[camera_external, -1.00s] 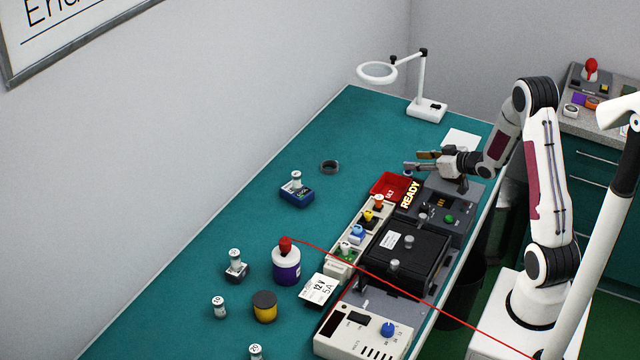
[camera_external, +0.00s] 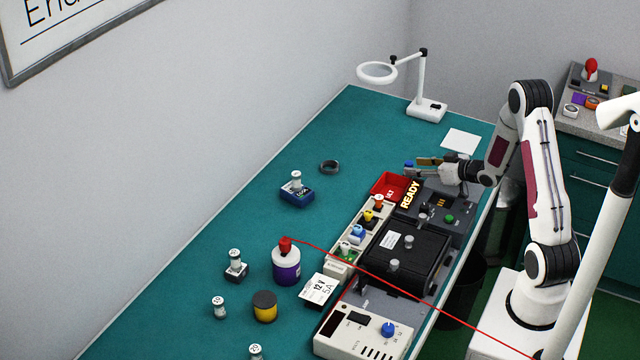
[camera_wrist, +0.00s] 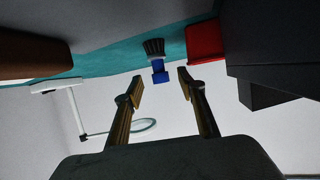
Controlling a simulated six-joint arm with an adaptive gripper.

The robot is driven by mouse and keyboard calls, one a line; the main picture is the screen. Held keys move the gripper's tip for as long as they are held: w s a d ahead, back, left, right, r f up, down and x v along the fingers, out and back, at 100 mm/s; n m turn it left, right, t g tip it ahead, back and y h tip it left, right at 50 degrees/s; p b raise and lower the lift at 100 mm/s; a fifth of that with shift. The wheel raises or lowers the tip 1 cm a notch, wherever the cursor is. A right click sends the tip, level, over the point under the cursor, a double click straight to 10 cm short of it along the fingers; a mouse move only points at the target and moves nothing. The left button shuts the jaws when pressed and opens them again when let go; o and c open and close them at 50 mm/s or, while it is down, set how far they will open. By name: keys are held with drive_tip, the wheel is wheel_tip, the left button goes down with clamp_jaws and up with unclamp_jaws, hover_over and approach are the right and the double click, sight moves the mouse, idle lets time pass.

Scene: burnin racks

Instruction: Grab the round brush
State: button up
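The brush (camera_wrist: 156,62) shows in the wrist view with a blue body and dark bristles. It is just beyond the fingertips, lined up with the gap between them. In the external view a small blue part of it (camera_external: 408,163) shows beside the fingertips; the rest is hidden or too small to make out. My gripper (camera_wrist: 160,88) is open and empty, with a clear gap between its two brownish fingers. In the external view my gripper (camera_external: 420,166) reaches left over the bench, near the red tray.
A red tray (camera_external: 376,188) and a dark "READY" station (camera_external: 462,212) stand close to my gripper. A ring lamp (camera_external: 428,105) stands at the far end of the bench. A white sheet (camera_external: 460,141) lies behind my gripper. The green bench left of the tray is mostly clear.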

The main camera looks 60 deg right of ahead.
sight(408, 166)
drive_tip(key=shift+x, duration=2.05)
clamp_jaws()
